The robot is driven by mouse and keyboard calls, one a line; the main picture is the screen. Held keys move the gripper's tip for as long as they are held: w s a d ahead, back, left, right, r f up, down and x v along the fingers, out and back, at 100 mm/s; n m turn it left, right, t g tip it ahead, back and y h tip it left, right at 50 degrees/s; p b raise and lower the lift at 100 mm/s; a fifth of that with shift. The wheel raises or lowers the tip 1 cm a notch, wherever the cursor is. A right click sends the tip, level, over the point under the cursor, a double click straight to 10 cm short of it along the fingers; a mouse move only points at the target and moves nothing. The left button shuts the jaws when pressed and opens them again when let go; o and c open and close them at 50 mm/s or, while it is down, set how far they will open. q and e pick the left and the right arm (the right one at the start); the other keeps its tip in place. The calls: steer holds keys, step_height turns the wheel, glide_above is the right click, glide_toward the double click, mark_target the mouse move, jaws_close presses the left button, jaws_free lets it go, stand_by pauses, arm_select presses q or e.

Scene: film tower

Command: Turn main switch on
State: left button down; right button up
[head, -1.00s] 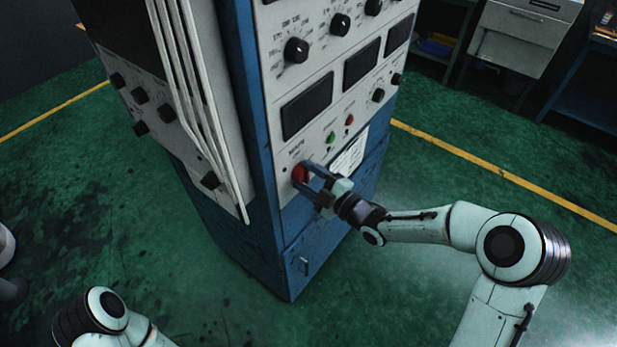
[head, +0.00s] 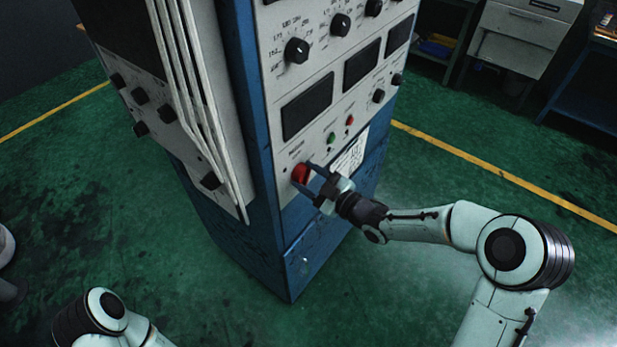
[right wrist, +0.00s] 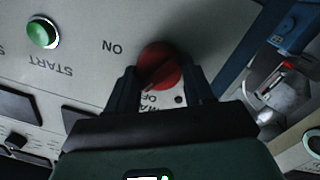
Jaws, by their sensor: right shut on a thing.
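The main switch (head: 300,174) is a red rotary knob low on the front panel of the tall blue and grey cabinet (head: 262,150). In the right wrist view the red knob (right wrist: 160,66) sits between my two dark fingers, with ON printed to its left and OFF below it, partly covered. My right gripper (head: 312,180) is shut on the knob. It also shows in the right wrist view (right wrist: 160,88). The fingers hide part of the knob and its label. My left gripper is out of view; only part of my left arm shows at the bottom left.
A green START button (right wrist: 42,33) is in the right wrist view; green (head: 331,138) and red (head: 349,120) buttons sit above the switch. Black dials and dark displays fill the panel. Pale cables (head: 190,100) run down the cabinet's left side. Green floor (head: 420,290) is clear around it.

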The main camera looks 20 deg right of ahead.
steer(key=m+p, duration=0.1)
steer(key=m, duration=0.2)
steer(key=shift+r, duration=0.15)
steer(key=m+p, duration=0.1)
steer(key=m, duration=0.2)
steer(key=shift+w+d+g+p, duration=0.1)
steer(key=shift+g+p, duration=0.2)
steer(key=shift+p, duration=0.05)
steer(key=m+p, duration=0.2)
steer(key=m, duration=0.2)
steer(key=shift+d+y, duration=0.1)
steer(key=shift+y, duration=0.2)
arm_select(q)
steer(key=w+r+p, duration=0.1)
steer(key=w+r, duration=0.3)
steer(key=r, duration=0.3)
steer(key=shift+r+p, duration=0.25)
steer(key=shift+p, duration=0.05)
arm_select(e)
steer(key=shift+m, duration=1.1)
steer(key=o, duration=1)
